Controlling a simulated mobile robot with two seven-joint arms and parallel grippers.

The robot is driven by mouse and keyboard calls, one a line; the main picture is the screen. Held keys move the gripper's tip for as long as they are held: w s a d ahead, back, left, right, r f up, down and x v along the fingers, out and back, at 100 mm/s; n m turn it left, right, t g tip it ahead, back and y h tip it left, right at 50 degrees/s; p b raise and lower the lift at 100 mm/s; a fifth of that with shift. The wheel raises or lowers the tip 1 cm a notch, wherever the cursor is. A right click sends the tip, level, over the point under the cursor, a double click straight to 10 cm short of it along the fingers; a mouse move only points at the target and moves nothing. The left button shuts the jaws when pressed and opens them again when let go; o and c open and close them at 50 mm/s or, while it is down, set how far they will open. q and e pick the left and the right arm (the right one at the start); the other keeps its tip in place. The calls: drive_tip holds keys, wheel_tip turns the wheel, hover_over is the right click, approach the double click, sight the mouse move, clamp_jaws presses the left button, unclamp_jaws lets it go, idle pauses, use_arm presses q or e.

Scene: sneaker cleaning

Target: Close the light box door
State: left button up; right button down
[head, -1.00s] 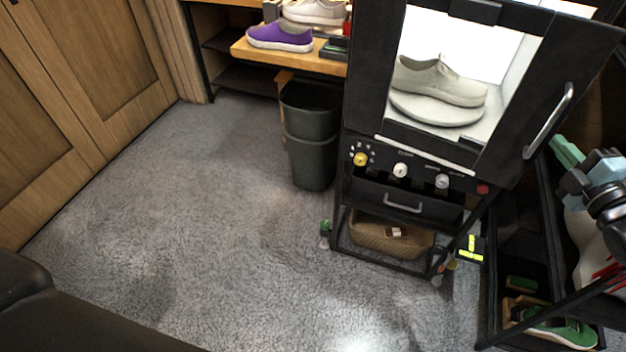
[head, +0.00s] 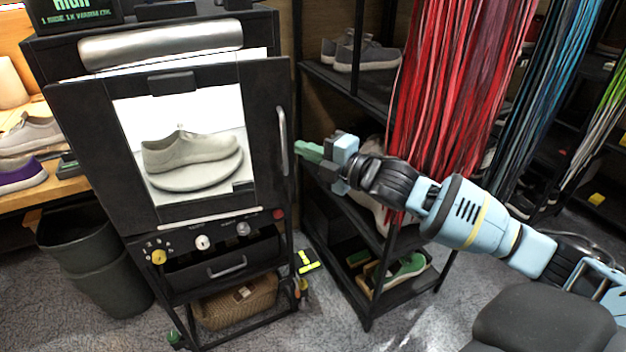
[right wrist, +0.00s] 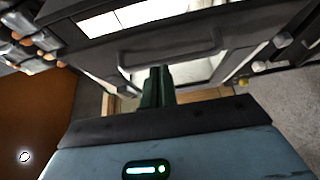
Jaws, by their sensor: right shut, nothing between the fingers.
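The light box door (head: 75,150) is a black frame with a window, in the middle left of the head view. A white gap shows above its top edge, so it does not look flush with the light box (head: 50,50). Its silver handle (head: 282,140) is on the right side and also shows in the right wrist view (right wrist: 170,45). A pale shoe (head: 190,150) on a round white turntable (head: 205,178) shows through the window. My right gripper (head: 304,151) is shut and empty, just right of the handle; whether it touches the door is unclear. My left gripper is out of view.
Below the door are a knob panel (head: 203,242), a drawer and a woven basket (head: 235,303). A dark bin (head: 95,265) stands at left. A black rack (head: 372,300) with a green shoe stands under my right arm. Red laces (head: 450,80) hang behind it.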

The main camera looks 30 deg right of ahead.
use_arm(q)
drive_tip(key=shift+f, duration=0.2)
use_arm(e)
drive_tip(key=s+a+r, duration=0.1)
drive_tip(key=s+a, duration=0.4)
drive_tip(key=s, duration=0.5)
drive_tip(key=shift+s, duration=0.2)
